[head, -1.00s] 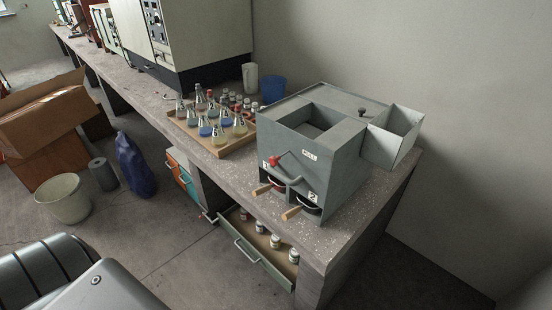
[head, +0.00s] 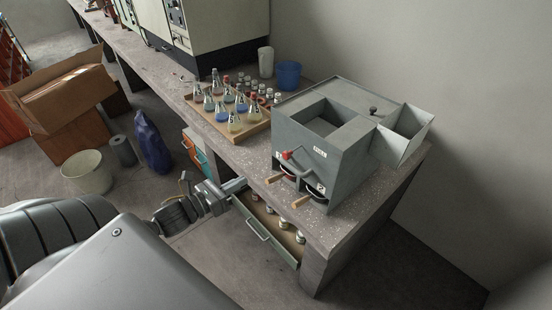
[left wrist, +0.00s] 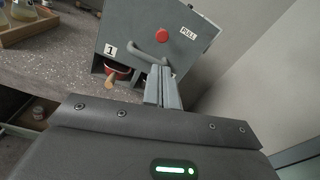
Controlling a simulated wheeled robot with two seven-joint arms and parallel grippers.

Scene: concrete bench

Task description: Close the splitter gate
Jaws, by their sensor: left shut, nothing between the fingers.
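The splitter is a grey box (head: 345,160) with a hopper on its right, standing at the bench's near end. A lever with a red knob (head: 287,155) sits on its front beside a PULL label; the knob also shows in the left wrist view (left wrist: 162,33). A curved grey bar (left wrist: 148,56) is below the knob. My left gripper (head: 240,184) is shut and empty, in front of the bench edge, left of and lower than the knob in the head view. Its fingers (left wrist: 163,86) point toward the splitter front, apparently apart from it. My right gripper is out of view.
Pans with wooden handles (head: 301,202) stick out under the splitter. An open drawer (head: 262,228) with small bottles juts out below the bench near my left gripper. A wooden tray (head: 233,136) of flasks stands left of the splitter.

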